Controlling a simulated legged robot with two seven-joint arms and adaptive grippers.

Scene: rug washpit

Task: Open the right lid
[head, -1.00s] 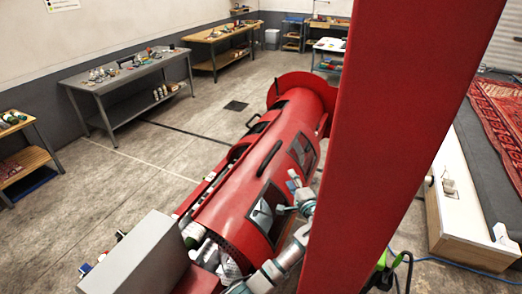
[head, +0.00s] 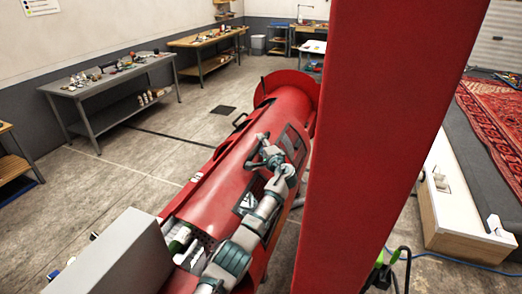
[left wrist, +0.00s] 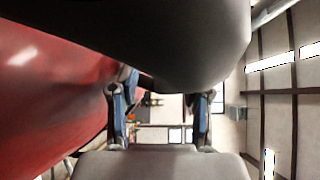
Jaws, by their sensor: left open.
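The red washing cylinder (head: 225,165) lies lengthwise in the head view, with its curved lid surface and dark windows (head: 291,140) showing. My left gripper (head: 258,150) is open over the upper side of the cylinder, between its windows. The long black handle in that area is hidden behind the gripper and arm. In the left wrist view, the two fingers (left wrist: 162,113) stand apart, with the red surface (left wrist: 50,85) close at left. A large dark rounded shape covers the upper middle; I cannot tell whether it is the handle. My right gripper is not in view.
A tall red column (head: 385,130) blocks the middle right of the head view. A grey box (head: 115,260) stands at the near end of the cylinder. A grey workbench (head: 110,85) stands at back left, and a patterned rug (head: 490,120) lies at far right.

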